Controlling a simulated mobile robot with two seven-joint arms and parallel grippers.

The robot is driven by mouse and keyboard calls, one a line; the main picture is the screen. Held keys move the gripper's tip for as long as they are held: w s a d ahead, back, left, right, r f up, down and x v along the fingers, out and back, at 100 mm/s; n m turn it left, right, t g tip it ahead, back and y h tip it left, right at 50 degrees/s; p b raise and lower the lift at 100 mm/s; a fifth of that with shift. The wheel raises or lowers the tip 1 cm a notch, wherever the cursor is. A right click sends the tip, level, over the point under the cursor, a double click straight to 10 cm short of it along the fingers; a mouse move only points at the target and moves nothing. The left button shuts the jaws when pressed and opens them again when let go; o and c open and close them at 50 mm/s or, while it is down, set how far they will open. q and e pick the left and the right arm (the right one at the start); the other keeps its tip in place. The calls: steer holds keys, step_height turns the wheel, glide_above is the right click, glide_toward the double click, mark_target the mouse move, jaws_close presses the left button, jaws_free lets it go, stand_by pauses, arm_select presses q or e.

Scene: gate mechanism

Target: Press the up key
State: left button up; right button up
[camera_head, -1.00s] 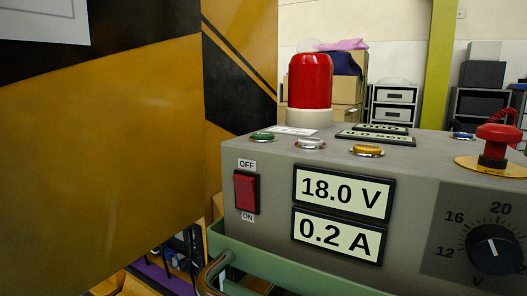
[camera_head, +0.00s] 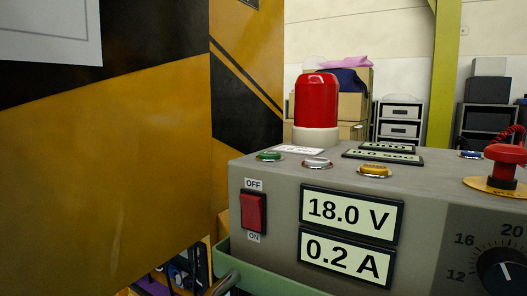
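A grey control box (camera_head: 275,195) stands at the right of the head view. On its top are a green button (camera_head: 269,156), a white or silver button (camera_head: 317,163), a yellow button (camera_head: 374,171) and a blue button (camera_head: 471,155). The lettering on them is too small to read, so I cannot tell which is the up key. Two small displays (camera_head: 383,157) lie behind the buttons. The front displays read 18.0 V (camera_head: 350,213) and 0.2 A (camera_head: 345,258). Neither of my grippers is in view.
A red beacon (camera_head: 316,102) rises from the box top. A red mushroom knob (camera_head: 505,155) is at the right. The front has a red OFF/ON switch (camera_head: 253,213) and a dial (camera_head: 505,272). A large yellow-black panel (camera_head: 110,180) fills the left. Shelves stand behind.

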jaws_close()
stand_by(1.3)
